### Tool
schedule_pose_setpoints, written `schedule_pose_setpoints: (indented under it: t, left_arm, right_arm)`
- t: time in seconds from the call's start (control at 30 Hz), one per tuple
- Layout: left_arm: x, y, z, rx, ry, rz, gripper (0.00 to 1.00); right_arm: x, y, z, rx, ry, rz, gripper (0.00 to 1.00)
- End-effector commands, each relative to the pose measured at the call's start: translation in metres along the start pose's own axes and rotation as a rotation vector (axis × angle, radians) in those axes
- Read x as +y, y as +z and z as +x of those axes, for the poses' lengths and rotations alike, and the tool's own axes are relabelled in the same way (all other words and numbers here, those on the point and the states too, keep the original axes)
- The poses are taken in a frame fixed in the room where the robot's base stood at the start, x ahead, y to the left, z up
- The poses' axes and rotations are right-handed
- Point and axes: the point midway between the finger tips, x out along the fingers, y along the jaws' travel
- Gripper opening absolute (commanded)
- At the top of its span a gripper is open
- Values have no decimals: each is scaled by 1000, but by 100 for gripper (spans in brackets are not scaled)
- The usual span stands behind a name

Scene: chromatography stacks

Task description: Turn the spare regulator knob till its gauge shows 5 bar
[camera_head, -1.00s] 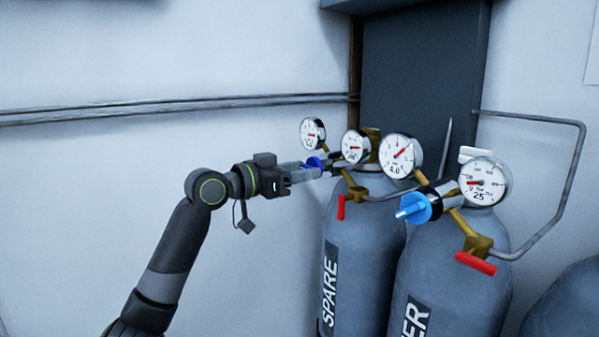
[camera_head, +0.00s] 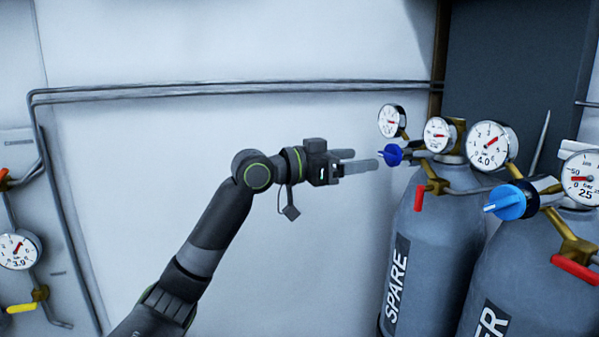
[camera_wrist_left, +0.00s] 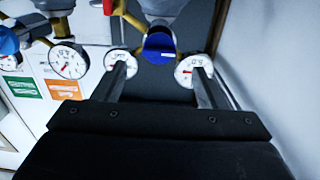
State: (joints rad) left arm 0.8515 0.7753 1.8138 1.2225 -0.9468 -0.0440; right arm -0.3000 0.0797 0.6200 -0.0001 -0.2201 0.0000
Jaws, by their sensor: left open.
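The spare regulator's blue knob (camera_head: 391,155) points left from the regulator on the grey cylinder marked SPARE (camera_head: 398,270). Its two round gauges, a left one (camera_head: 392,121) and a right one (camera_head: 437,135), stand above it. Their values are too small to read surely. My left gripper (camera_head: 364,160) is open and empty, its fingertips just left of the knob and apart from it. In the left wrist view the knob (camera_wrist_left: 160,46) shows between and beyond the fingers, which partly cover two gauges (camera_wrist_left: 118,57) (camera_wrist_left: 187,68). My right gripper is not in view.
A second cylinder (camera_head: 520,285) stands close on the right, with a larger blue knob (camera_head: 505,202), a gauge reading 4.0 (camera_head: 487,146) and a red valve handle (camera_head: 575,268). Wall pipes (camera_head: 230,88) run behind.

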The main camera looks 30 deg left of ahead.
Motion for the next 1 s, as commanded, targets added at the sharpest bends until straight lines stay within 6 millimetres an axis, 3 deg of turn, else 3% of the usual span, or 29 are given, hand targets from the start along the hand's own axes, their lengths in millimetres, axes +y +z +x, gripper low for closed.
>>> schedule_pose_setpoints:
  t: [0.5, 1.0]
  left_arm:
    - [-1, 3, -70, -3, -4, 3, 65]
    - [-1, 2, -113, -2, -1, 1, 65]
  right_arm:
    - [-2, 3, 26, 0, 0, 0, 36]
    - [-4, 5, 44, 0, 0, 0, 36]
